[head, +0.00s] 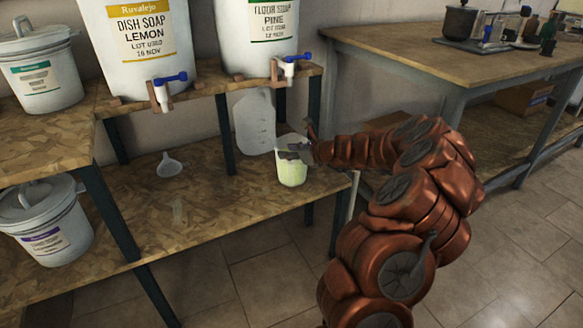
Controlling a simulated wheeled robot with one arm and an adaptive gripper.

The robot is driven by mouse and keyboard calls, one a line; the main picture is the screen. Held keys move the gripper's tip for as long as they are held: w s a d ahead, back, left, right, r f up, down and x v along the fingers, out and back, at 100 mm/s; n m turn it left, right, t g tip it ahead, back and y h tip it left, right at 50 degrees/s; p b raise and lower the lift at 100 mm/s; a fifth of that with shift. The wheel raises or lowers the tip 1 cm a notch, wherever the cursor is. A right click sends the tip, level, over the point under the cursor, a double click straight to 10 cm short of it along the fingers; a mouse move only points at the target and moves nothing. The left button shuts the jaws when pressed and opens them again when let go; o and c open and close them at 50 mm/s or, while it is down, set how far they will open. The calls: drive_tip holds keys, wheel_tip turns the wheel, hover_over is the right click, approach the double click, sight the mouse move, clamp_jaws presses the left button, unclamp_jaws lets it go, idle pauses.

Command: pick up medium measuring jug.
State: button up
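A pale green, translucent measuring jug (291,173) stands upright near the right end of the lower wooden shelf. It looks like the medium jug, but no size mark is legible. My gripper (300,146) is at the jug's rim, reaching in from the right. Dark finger parts show at and behind the rim, and one seems to overlap the jug's mouth. The fingers are small and partly hidden, so I cannot tell whether they grip the wall.
A taller translucent container (254,122) stands just behind the jug. Drums with blue taps (170,78) overhang from the upper shelf. A shelf leg (227,130) stands left of the jug.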

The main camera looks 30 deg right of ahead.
sight(277, 151)
drive_tip(key=b+x, duration=0.1)
drive_tip(key=x, duration=0.3)
drive_tip(key=shift+s, duration=0.1)
clamp_jaws()
drive_tip(key=shift+d, duration=0.1)
idle(0.5)
